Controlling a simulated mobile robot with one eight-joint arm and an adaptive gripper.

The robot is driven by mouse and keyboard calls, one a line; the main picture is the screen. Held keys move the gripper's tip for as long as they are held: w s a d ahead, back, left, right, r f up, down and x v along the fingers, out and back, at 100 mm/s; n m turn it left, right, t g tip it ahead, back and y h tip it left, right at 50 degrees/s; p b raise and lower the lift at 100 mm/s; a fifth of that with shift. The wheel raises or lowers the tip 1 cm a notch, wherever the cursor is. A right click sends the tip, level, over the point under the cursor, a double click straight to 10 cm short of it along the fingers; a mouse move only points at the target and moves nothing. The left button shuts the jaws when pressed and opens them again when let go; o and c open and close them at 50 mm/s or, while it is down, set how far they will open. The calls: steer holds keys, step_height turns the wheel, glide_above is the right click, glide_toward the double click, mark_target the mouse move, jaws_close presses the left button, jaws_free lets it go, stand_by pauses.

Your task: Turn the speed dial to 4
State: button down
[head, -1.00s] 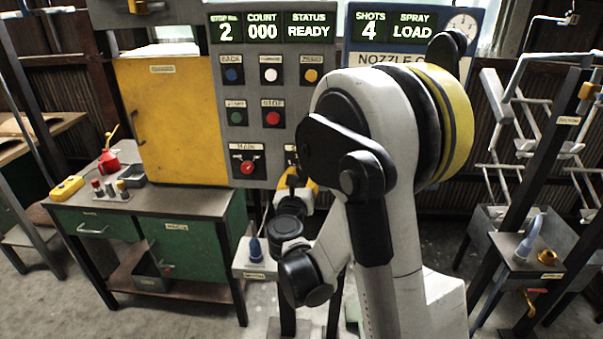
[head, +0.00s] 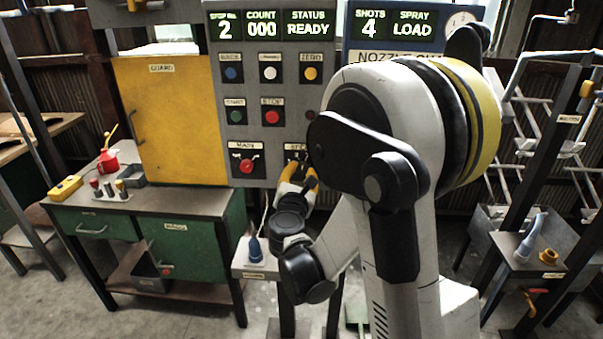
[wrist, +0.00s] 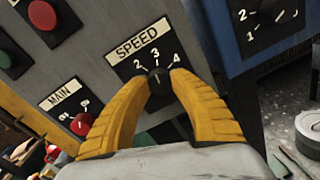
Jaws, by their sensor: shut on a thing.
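The black speed dial (wrist: 159,96) sits on the grey panel under the SPEED label (wrist: 143,38) in the wrist view. The numbers 2, 3 and 4 show above it; the left part of the scale is hidden by a finger. A small pale mark at the dial's top seems to lie near the 3, but its exact setting is hard to read. My gripper (wrist: 161,80) has its yellow fingers on either side of the dial, shut on it. In the head view my gripper (head: 299,176) is at the panel's lower right, and the dial is hidden there.
The MAIN red switch (wrist: 81,124) is close to the left finger. Red and green buttons (head: 271,118) are above on the panel. A blue panel with another dial (wrist: 272,10) is to the right. A small stand with a blue item (head: 255,248) is below.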

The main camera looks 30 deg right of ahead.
steer(key=m, duration=0.6)
steer(key=shift+y+b, duration=0.3)
steer(key=shift+b, duration=0.05)
steer(key=m, duration=0.5)
steer(key=shift+d, duration=0.1)
steer(key=c, duration=1.1)
jaws_free()
steer(key=shift+o, duration=0.2)
steer(key=v, duration=1.2)
